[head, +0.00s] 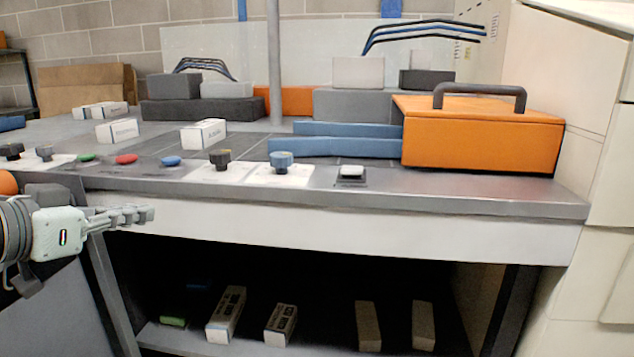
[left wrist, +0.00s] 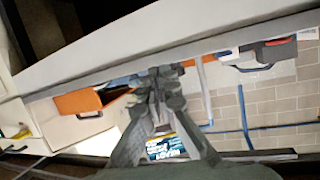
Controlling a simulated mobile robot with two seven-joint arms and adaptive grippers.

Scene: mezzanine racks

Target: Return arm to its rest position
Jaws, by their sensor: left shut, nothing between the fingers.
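My left gripper (head: 138,214) comes in from the left in the head view, in front of the workbench (head: 330,235) and a little below its top edge. It is shut and empty, its fingers pointing right. In the left wrist view the closed fingers (left wrist: 158,78) show in the middle, with nothing between them. The gripper looks apart from the bench, though the gap is hard to judge. My right gripper does not show in either view.
The bench front edge carries knobs (head: 281,160), coloured buttons and a switch (head: 351,172). An orange box (head: 480,140) with a handle stands at the right. Small white boxes (head: 204,133) lie on top. The lower shelf holds several boxes (head: 227,312). A pale cabinet (head: 575,110) bounds the right side.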

